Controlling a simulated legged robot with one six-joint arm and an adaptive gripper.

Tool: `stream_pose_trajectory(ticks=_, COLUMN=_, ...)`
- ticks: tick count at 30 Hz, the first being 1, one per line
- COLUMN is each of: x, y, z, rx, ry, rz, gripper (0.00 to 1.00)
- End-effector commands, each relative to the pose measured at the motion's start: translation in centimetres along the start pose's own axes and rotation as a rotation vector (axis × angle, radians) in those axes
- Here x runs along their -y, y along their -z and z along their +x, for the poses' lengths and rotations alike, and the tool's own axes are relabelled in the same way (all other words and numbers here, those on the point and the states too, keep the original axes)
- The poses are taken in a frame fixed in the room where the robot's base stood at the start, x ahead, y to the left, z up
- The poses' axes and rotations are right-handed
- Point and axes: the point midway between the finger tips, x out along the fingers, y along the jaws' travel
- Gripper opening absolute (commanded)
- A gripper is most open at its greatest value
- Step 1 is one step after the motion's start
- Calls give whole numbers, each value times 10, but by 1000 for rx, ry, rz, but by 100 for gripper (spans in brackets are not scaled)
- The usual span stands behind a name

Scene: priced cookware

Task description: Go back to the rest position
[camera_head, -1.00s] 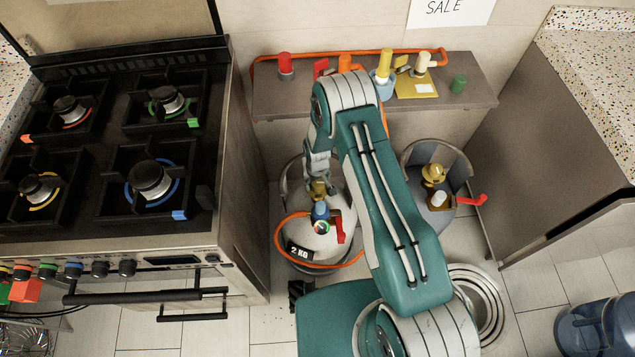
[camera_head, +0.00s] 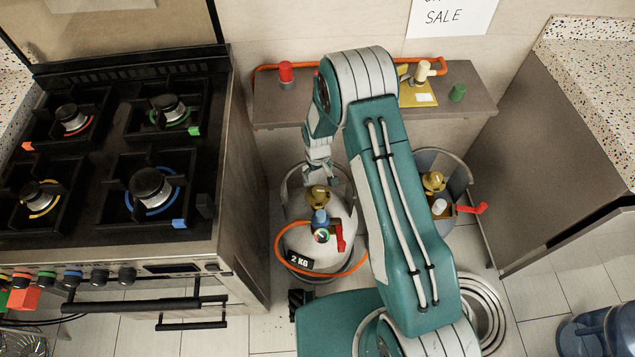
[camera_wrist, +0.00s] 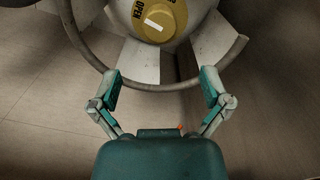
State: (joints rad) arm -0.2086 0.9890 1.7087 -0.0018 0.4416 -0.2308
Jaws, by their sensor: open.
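My gripper (camera_wrist: 162,92) is open and empty in the wrist view, its two fingers spread wide. A white gas cylinder (camera_wrist: 198,35) with a yellow valve knob (camera_wrist: 160,18) and a metal collar ring shows just beyond the fingers. In the head view my arm is raised and bent, and its wrist hangs down behind the cylinder (camera_head: 333,246). The yellow knob (camera_head: 318,197) tops the cylinder, with a blue-capped gauge (camera_head: 321,226), a red lever (camera_head: 340,236) and an orange hose in front.
A stove (camera_head: 120,245) with several burners stands at the left. A grey shelf (camera_head: 470,97) with small coloured parts is behind my arm. A grey cylinder (camera_head: 455,170) stands to the right, beside a cabinet (camera_head: 560,150). A blue bottle (camera_head: 605,330) is at the lower right.

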Motion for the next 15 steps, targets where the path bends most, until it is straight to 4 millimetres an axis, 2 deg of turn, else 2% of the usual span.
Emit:
stream_pose_trajectory(ticks=5, x=0, y=0, z=-16, rx=0, ry=0, rz=0, gripper=97)
stream_pose_trajectory(ticks=15, x=0, y=0, z=-17, rx=1, ry=0, rz=0, gripper=97)
